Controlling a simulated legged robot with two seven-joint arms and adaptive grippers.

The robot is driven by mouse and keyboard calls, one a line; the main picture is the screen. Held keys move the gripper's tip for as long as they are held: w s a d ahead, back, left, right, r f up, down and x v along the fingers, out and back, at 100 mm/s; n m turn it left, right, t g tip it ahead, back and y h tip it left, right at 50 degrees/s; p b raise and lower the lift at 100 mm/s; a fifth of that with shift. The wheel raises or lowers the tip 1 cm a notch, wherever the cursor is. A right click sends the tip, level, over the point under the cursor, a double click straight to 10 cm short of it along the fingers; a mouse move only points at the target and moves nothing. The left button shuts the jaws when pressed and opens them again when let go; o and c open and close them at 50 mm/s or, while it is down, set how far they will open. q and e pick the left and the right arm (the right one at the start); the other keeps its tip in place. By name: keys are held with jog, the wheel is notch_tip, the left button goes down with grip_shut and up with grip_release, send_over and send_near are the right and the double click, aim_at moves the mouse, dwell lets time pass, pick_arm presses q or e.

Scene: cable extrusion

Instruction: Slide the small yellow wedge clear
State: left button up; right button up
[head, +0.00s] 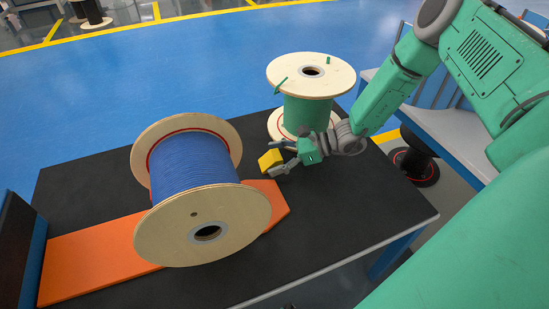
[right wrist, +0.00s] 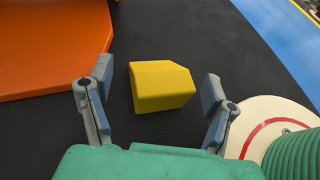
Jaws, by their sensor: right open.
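The small yellow wedge (head: 270,159) lies on the black table top, between the blue cable spool and the green cable spool. My right gripper (head: 279,158) is at the wedge, coming from the right. In the right wrist view the wedge (right wrist: 162,87) sits between the two spread fingers of the right gripper (right wrist: 160,88). A dark gap shows on its left side and a narrow one on its right. Whether the fingers are level with the wedge is hard to tell. My left gripper is not in view.
The blue cable spool (head: 192,170) lies on its side over an orange ramp board (head: 90,258); the board (right wrist: 50,45) also shows in the right wrist view. The green cable spool (head: 308,112) stands upright behind my right gripper. The table's front right (head: 350,215) is clear.

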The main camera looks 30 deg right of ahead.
jog(key=v, duration=1.2)
jog(key=shift+w, duration=0.1)
